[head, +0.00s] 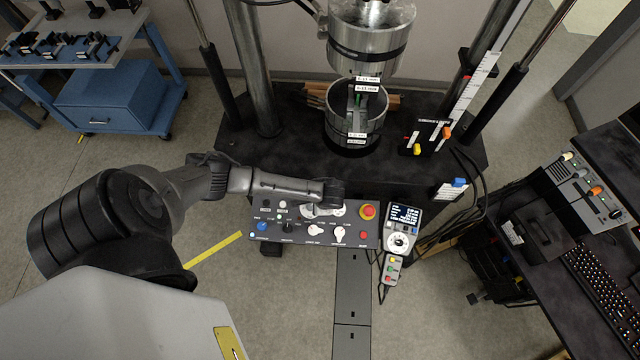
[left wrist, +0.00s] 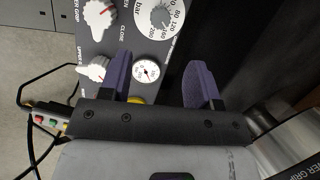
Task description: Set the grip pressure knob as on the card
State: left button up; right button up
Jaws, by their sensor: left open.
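The control panel (head: 272,222) is a dark box with knobs, buttons and dials. In the left wrist view a large white dial (left wrist: 168,27) marked in bar, with a grey knob at its centre, lies beyond my open fingertips; I take it for the grip pressure knob. My left gripper (left wrist: 157,60) is open and empty, its purple fingers apart above the panel, with a small round gauge (left wrist: 146,71) showing between them. In the head view my left gripper (head: 330,196) hides part of the panel's upper row. A white card (head: 450,191) stands right of the panel, too small to read. My right gripper is not in view.
A red emergency button (head: 367,211) and a handheld controller (head: 401,238) are at the panel's right. Red-and-white knobs (left wrist: 98,18) sit beside the dial. The testing machine's steel cylinders (head: 355,120) rise behind. A desk with a keyboard (head: 605,285) is at right.

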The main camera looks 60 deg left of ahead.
pick_arm(q)
jog(key=shift+v, duration=1.55)
